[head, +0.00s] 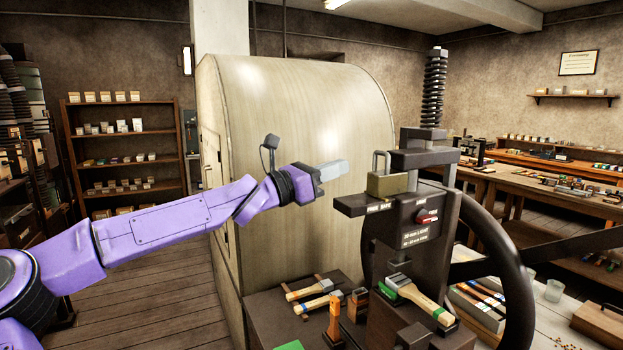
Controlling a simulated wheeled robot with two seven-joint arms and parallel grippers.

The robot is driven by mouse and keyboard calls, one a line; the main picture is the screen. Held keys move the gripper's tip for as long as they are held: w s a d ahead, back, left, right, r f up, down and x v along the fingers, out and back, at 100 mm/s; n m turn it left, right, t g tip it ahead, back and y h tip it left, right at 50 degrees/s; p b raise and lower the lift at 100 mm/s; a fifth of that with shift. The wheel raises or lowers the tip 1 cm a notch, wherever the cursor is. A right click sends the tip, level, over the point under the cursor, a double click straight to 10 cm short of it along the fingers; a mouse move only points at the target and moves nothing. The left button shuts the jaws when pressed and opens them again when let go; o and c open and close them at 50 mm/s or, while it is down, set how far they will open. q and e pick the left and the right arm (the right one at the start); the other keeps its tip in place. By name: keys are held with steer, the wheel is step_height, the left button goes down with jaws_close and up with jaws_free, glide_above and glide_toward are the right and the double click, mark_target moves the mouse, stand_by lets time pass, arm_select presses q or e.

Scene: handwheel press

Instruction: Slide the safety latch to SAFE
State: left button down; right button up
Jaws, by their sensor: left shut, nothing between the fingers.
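The handwheel press (450,210) stands right of centre, dark, with a black screw column on top. A brass block with an upright loop handle (388,184), which looks like the safety latch, sits on the press's dark ledge (350,204). Small white labels are on the ledge's front, too small to read surely. A red knob (428,215) is on the press front below. My left gripper (332,170) is shut and empty. Its tips point right, just left of the brass block and slightly above the ledge, with a small gap in the picture. My right gripper is not in view.
A large handwheel (508,270) stands at the right of the press. Brushes (424,300) and small tools lie on the dark bench (258,308) below. A tall curved beige cabinet (290,120) is behind my arm. Work tables (535,182) stand at the right.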

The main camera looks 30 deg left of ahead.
arm_select(q)
steer(key=shift+y, duration=0.3)
steer(key=v, duration=0.4)
steer(key=shift+s+a+f, duration=0.15)
steer(key=shift+a+f, duration=0.05)
steer(key=shift+a, duration=0.2)
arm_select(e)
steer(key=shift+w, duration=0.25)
